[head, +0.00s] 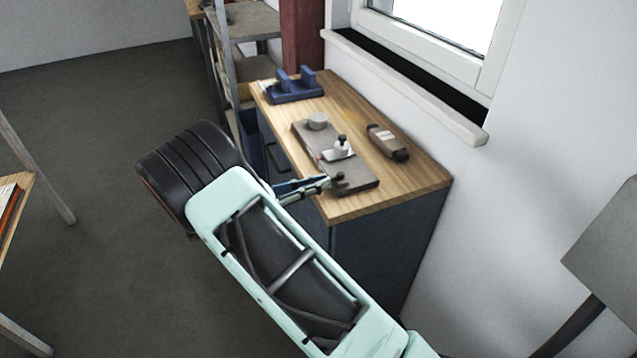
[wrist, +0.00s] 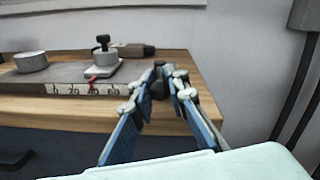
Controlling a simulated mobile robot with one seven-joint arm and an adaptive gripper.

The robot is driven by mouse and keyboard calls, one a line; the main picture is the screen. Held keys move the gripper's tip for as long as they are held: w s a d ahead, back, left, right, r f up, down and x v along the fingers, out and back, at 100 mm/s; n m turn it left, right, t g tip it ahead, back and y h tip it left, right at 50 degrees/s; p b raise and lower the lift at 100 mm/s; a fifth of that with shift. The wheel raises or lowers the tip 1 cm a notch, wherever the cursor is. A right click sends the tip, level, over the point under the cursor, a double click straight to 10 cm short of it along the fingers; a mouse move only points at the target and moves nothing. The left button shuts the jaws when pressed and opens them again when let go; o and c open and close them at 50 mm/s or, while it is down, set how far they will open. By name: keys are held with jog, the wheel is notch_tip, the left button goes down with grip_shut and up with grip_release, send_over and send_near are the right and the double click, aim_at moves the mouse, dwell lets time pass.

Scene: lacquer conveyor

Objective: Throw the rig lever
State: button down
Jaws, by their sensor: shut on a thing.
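The rig is a flat grey plate (head: 355,178) on the wooden bench top. It carries a pale cylinder (head: 318,121) and a white block with a black knob (head: 341,143). In the wrist view a marked scale strip (wrist: 70,90) runs along its front edge, with a small red pointer (wrist: 91,79) above it. My gripper (head: 330,181) is at the plate's near end. Its blue fingers are closed in on a dark lever end (wrist: 158,88), which they partly hide. The rest of the lever is hard to make out.
A dark grey tool (head: 388,142) lies on the bench to the right of the plate. A blue holder (head: 295,88) stands at the bench's far end. The wall and window sill (head: 410,90) bound the right side. Open floor lies left of the bench.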

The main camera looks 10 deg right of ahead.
jog(key=shift+w+a+r+m+g, duration=0.1)
jog(key=shift+w+m+g, duration=0.15)
jog(key=shift+m+g, duration=0.2)
dwell(0.4)
jog(key=c, duration=1.8)
grip_release()
jog(key=shift+c, duration=0.2)
jog(key=v, duration=1.2)
jog(key=shift+w, duration=0.1)
